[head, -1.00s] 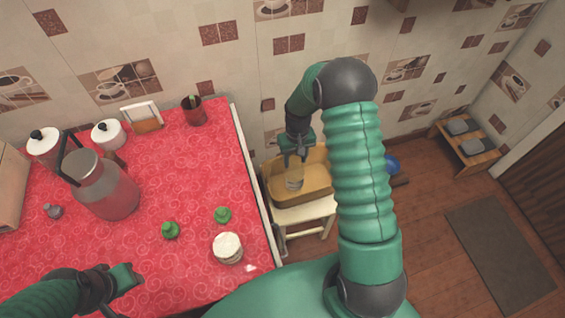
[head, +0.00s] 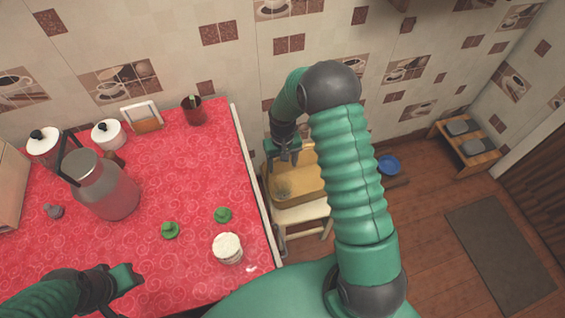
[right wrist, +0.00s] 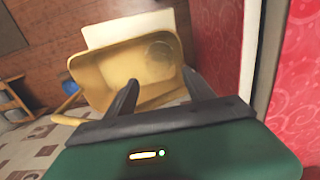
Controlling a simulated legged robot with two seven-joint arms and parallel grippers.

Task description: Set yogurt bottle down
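A clear, glassy-looking bottle (head: 283,188) is in the left part of the yellow basin (head: 310,188); I take it as the yogurt bottle. In the right wrist view it shows as a faint round shape (right wrist: 160,50) inside the basin, apart from my fingers. My right gripper (head: 288,158) is above the basin, just beyond the bottle. Its fingers are spread with nothing between them in the right wrist view (right wrist: 160,88). My left gripper (head: 128,282) hangs over the red counter at lower left; its finger opening is unclear.
The basin stands on a white stool (head: 300,214) beside the red-clothed counter (head: 185,180). The counter holds a large jar (head: 108,190), white canisters, green objects and a round white item (head: 227,247). A blue bowl (head: 388,165) is right of my right arm.

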